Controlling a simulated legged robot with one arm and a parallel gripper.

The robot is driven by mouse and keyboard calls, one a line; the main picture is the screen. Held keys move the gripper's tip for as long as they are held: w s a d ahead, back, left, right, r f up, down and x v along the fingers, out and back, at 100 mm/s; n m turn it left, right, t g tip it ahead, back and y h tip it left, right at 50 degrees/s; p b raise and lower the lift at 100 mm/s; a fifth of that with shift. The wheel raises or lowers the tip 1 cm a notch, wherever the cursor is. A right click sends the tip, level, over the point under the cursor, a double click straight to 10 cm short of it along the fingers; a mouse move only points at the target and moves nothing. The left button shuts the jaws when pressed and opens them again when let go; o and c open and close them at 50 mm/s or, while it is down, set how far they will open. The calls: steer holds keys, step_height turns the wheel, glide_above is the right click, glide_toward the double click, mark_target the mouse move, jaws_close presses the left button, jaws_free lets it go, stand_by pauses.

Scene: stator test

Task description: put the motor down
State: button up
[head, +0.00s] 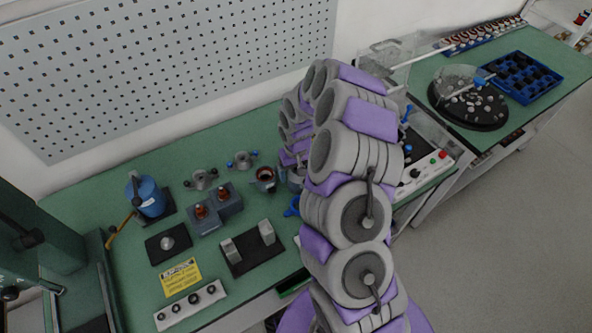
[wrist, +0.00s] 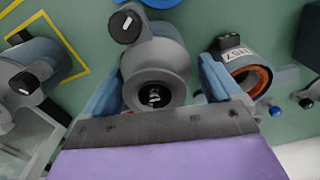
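In the wrist view a grey motor (wrist: 155,65) with a dark round opening and a black knob on top sits between the two blue fingers of my gripper (wrist: 160,88). The left finger lies close against its side, and a narrow gap seems to show at the right finger. I cannot tell whether the fingers press on it or whether it rests on the green table. In the head view my arm hides the gripper and most of what is there.
A motor with an orange ring (wrist: 250,75) stands just right of the right finger. Another grey-blue motor (wrist: 35,75) is at left by a yellow outline. On the green bench (head: 130,285) stand a blue device (head: 148,196), a dark fixture (head: 250,250) and a yellow label (head: 180,277).

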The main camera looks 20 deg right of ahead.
steer(key=shift+o, duration=0.6)
steer(key=shift+d, duration=0.1)
